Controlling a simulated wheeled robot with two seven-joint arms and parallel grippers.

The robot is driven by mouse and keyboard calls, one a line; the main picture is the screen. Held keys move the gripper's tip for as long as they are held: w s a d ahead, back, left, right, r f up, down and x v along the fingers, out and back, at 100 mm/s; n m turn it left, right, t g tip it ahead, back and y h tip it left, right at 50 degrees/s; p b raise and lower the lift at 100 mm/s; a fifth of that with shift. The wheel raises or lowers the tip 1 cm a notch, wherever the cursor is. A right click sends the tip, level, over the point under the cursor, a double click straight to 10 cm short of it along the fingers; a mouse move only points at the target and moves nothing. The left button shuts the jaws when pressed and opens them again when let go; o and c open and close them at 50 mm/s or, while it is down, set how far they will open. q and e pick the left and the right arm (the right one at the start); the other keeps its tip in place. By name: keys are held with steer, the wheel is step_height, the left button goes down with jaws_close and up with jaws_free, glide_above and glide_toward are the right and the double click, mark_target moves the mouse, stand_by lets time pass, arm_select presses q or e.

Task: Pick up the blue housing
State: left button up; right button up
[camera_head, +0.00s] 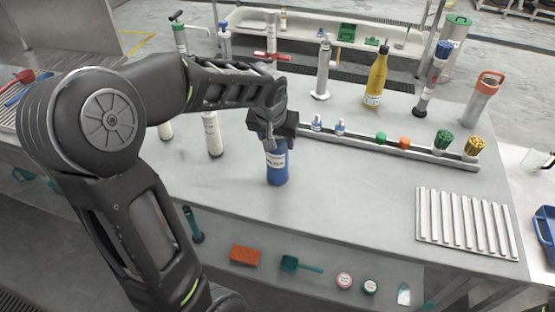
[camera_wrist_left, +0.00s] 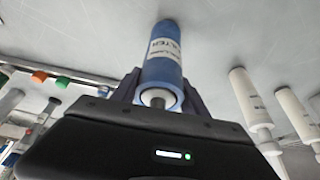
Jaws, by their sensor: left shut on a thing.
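The blue housing (camera_head: 278,168) is an upright blue cylinder with a white label, near the middle of the grey table (camera_head: 345,215). My left gripper (camera_head: 272,142) is shut on its upper part from above and hides its top. In the left wrist view the blue housing (camera_wrist_left: 163,62) lies between the two fingers of my left gripper (camera_wrist_left: 158,95), its label reading partly "LTER". I cannot tell whether its base touches the table. My right gripper is not in view.
White cartridges (camera_head: 212,134) stand to the left of the housing. A long rack (camera_head: 385,148) with small bottles, caps and bristle tufts runs to the right. A yellow bottle (camera_head: 377,78) and a grey cylinder (camera_head: 323,70) stand behind. A slatted rack (camera_head: 466,222) lies front right.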

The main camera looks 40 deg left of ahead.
arm_select(q)
jaws_close()
step_height(320, 180, up, 10)
steer(key=shift+r+b, duration=0.1)
steer(key=shift+b, duration=0.3)
stand_by(0.7)
